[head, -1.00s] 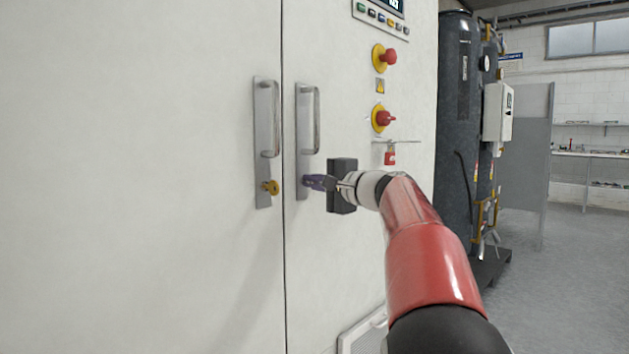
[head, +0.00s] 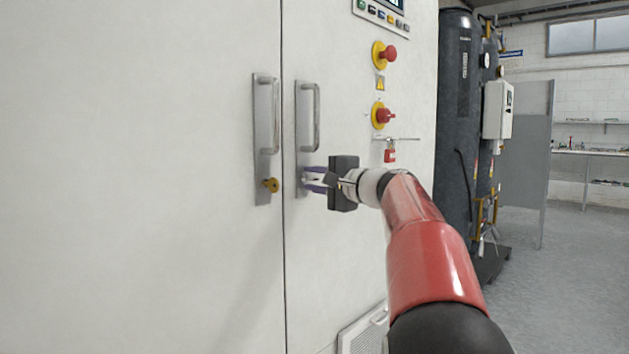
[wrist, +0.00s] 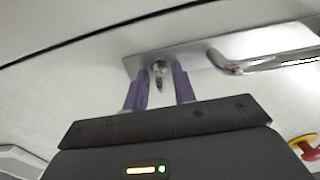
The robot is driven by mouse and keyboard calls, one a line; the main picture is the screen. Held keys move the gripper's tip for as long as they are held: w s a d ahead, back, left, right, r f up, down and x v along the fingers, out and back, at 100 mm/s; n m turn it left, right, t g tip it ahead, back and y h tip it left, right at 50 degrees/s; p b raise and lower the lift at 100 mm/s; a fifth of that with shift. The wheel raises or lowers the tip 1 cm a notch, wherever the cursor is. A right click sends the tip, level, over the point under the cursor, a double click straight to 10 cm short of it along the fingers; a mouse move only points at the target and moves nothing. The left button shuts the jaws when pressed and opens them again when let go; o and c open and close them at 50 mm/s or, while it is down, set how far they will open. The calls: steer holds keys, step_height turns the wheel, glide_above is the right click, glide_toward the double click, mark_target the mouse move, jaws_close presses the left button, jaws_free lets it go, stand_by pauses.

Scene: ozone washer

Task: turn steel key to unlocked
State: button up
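The steel key (wrist: 159,70) sits in its lock at the end of the right door's handle plate (wrist: 185,58) in the wrist view. My gripper (wrist: 160,72) is open, with one purple finger on each side of the key and a visible gap to it on both sides. In the head view my gripper (head: 308,180) is at the lower part of the right handle plate (head: 301,130). The key is not clearly visible there because the fingers cover that spot.
A brass key (head: 270,185) is in the left door's plate, left of my gripper. The right door's bar handle (head: 316,118) stands out just above it. The door surface below is clear.

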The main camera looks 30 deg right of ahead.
steer(key=b+v, duration=0.1)
steer(key=v, duration=0.6)
steer(key=shift+s, duration=0.2)
steer(key=s+a+f+n+g+h, duration=0.1)
steer(key=s+a+f+n+g, duration=0.25)
steer(key=s+a+f, duration=0.45)
steer(key=s+a+f+n+g, duration=0.3)
steer(key=s+a+f+g, duration=0.15)
steer(key=a+f, duration=0.6)
steer(key=s+a+f+n+g+h, duration=0.2)
steer(key=s+f+n+h, duration=0.3)
steer(key=s+f, duration=1.1)
steer(key=n+g, duration=0.1)
steer(key=n, duration=0.1)
steer(key=shift+a+f+n, duration=0.2)
steer(key=shift+a+n, duration=0.05)
steer(key=shift+n, duration=0.1)
